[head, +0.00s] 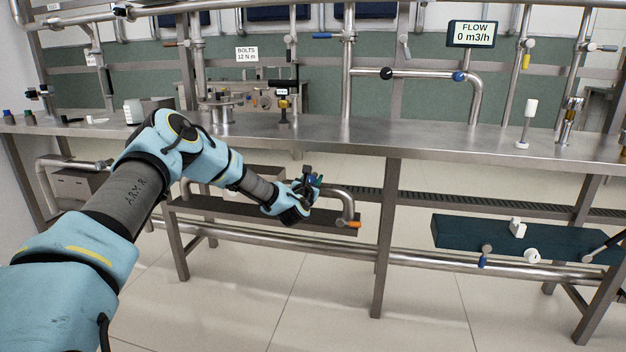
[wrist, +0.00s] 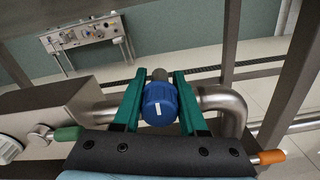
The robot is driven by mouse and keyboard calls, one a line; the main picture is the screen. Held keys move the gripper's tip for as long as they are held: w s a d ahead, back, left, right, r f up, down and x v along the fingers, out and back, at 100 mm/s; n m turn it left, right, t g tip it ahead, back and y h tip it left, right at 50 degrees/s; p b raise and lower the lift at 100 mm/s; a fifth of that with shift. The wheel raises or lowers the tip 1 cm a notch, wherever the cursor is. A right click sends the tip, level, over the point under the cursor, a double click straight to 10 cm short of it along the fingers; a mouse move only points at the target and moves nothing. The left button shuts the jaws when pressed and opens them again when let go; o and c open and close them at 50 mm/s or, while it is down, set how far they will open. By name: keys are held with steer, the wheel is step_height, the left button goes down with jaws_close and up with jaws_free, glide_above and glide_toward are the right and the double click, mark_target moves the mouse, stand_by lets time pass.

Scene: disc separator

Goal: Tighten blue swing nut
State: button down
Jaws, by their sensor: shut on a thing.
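The blue swing nut (wrist: 160,103) is a ribbed blue knob with a white mark on its face, in the middle of the wrist view. It sits on the metal pipework, with a short metal stub behind it. My gripper (wrist: 158,84) has its green fingers on both sides of the nut, shut on it. In the head view my gripper (head: 308,184) is at the low pipe under the bench, and the nut is mostly hidden there by the gripper.
A bent steel pipe (wrist: 226,101) runs right of the nut, with an orange-tipped handle (wrist: 268,157) below it. A green-tipped handle (wrist: 66,133) is at the left.

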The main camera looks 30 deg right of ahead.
steer(key=shift+f+m+b, duration=0.15)
steer(key=shift+m+b, duration=1.55)
steer(key=shift+m, duration=4.15)
steer(key=shift+f+m+b, duration=0.15)
steer(key=shift+m+b, duration=1.6)
steer(key=shift+m, duration=4.15)
steer(key=shift+f+m+b, duration=0.15)
steer(key=shift+m+b, duration=1.55)
steer(key=shift+m, duration=4.15)
steer(key=shift+a, duration=0.1)
steer(key=shift+c, duration=2.3)
jaws_free()
steer(key=shift+r, duration=0.1)
